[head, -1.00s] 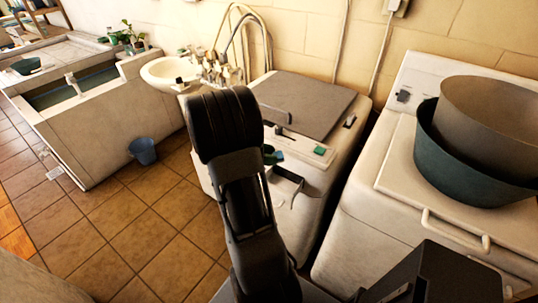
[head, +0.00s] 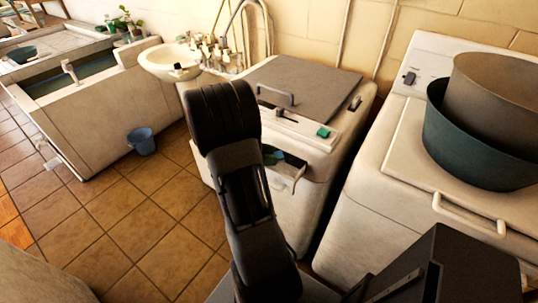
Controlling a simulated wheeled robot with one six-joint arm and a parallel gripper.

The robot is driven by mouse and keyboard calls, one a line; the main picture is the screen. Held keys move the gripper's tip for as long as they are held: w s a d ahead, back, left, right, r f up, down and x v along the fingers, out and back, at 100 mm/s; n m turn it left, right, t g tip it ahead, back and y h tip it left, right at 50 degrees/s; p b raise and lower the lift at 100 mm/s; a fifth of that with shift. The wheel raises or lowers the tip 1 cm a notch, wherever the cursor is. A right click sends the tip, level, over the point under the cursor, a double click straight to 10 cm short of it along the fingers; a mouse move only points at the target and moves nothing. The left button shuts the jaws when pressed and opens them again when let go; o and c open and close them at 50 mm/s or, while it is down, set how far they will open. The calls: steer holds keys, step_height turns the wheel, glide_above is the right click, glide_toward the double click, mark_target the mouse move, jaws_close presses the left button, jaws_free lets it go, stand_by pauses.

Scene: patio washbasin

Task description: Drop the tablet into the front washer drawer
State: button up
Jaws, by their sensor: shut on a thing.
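The front washer (head: 315,145) is the white machine in the middle, with a grey lid. Its small drawer (head: 287,178) is pulled open at the front, below a panel with a green button (head: 323,132). My gripper (head: 271,155) shows only in small part, as teal and dark bits just right of my black arm, at the drawer opening. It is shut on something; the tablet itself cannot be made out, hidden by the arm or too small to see. My arm covers the drawer's left side.
A second white machine (head: 405,190) stands at right, with a front handle (head: 468,215) and nested teal and brown tubs (head: 475,150) on top. A washbasin (head: 168,60), a stone trough (head: 95,110) and a blue bucket (head: 141,141) are at left. The tiled floor is open at lower left.

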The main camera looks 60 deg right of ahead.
steer(key=o, duration=1)
steer(key=v, duration=1.4)
steer(key=shift+f+b, duration=0.1)
steer(key=shift+b, duration=0.2)
